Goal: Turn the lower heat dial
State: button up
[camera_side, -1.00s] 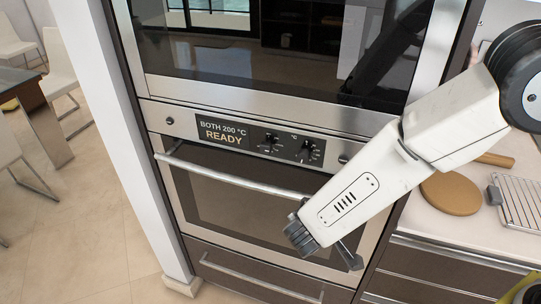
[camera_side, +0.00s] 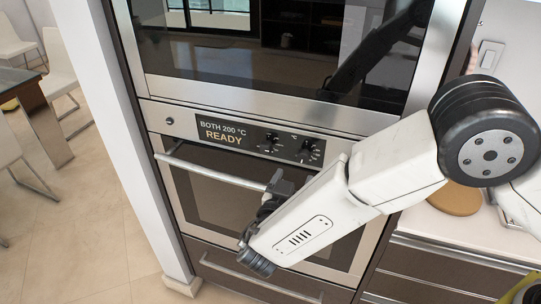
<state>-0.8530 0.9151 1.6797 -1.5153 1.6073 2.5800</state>
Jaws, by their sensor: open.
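The control panel (camera_side: 232,119) between the two ovens carries two dark round dials, a left dial (camera_side: 271,140) and a right dial (camera_side: 308,147) with a °C mark near it. I cannot tell which is the lower heat dial. The display (camera_side: 220,131) reads "BOTH 200 °C READY". My gripper (camera_side: 280,186) is open, in front of the lower oven door and below the dials in the picture, apart from both. Its fingers are dark and partly hidden by my white wrist link.
The lower oven's handle bar (camera_side: 215,174) crosses the door close to my gripper. The upper oven (camera_side: 260,50) is shut above. A counter with a round wooden board (camera_side: 454,198) lies to the right. A light switch (camera_side: 488,55) is on the wall.

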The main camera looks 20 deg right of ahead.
aim_at(302, 159)
jog(key=shift+w, duration=0.1)
jog(key=shift+x, duration=3.9)
jog(key=shift+f, duration=0.1)
jog(key=shift+c, duration=0.2)
grip_shut()
